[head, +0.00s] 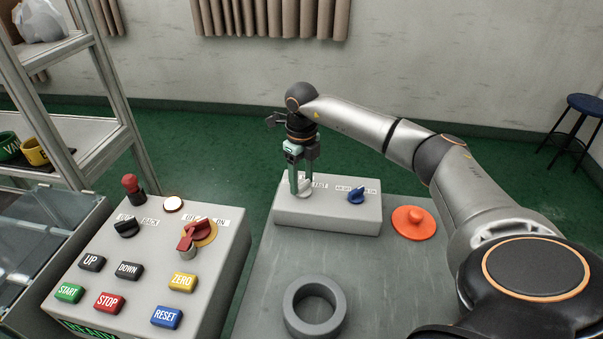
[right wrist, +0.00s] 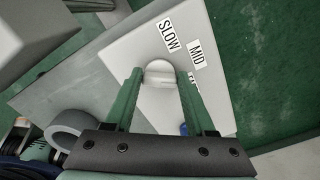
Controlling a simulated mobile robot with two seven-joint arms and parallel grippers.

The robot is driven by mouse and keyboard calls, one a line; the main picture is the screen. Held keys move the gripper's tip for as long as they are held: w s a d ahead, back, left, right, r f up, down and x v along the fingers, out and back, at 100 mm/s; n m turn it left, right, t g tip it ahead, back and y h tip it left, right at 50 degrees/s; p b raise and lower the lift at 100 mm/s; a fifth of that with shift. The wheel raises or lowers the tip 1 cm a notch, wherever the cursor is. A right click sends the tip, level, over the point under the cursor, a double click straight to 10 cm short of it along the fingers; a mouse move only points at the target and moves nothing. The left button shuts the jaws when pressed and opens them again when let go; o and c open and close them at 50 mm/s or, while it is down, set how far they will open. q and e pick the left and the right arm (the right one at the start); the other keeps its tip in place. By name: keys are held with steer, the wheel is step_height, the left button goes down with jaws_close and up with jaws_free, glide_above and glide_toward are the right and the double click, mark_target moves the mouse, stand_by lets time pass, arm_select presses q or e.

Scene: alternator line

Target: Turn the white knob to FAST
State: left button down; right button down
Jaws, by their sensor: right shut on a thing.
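In the right wrist view the rounded top of the white knob (right wrist: 160,74) shows between the two fingers. The labels SLOW (right wrist: 168,36) and MID (right wrist: 197,54) read clearly there; a third label is mostly hidden by a finger. I cannot tell which label the knob points at. My left gripper is not in view.
A blue knob (head: 356,196) is close to the right on the same box. An orange disc with a peg (head: 414,223) and a grey ring (head: 314,307) lie on the grey table (head: 390,288). A control panel (head: 222,265) with several buttons and a red-handled key switch stands at left.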

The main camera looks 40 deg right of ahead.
mark_target(302, 183)
steer(key=shift+r+m+p, duration=0.1)
steer(key=shift+m+p, duration=0.2)
steer(key=shift+m, duration=0.3)
steer(key=shift+w, duration=0.1)
steer(key=shift+c, duration=1.2)
jaws_free()
step_height(302, 183, up, 12)
steer(key=shift+r, duration=0.2)
steer(key=shift+f, duration=0.1)
